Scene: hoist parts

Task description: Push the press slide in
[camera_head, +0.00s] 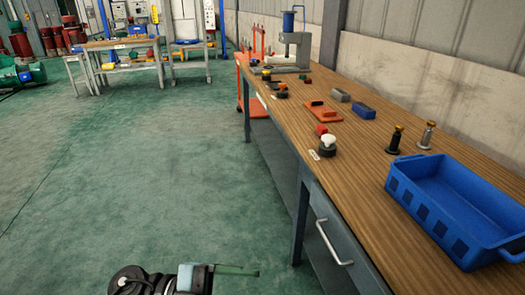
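A grey press (304,52) with a blue cylinder (288,22) on top stands upright at the far end of the wooden workbench (347,139). Its slide is too small to make out, so I cannot tell how far in or out it is. My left gripper (250,270) shows at the bottom edge, left of the bench and over the green floor. It points right, far from the press and touching nothing visible. Its fingers are seen side-on, so their opening is unclear. My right gripper is out of view.
A blue crate (408,207) fills the near right of the bench. Two small upright parts (395,140) (427,134), a white-topped knob (327,146), an orange plate (322,114) and small blocks lie between crate and press. A drawer handle (331,243) sticks out. The floor left of the bench is clear.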

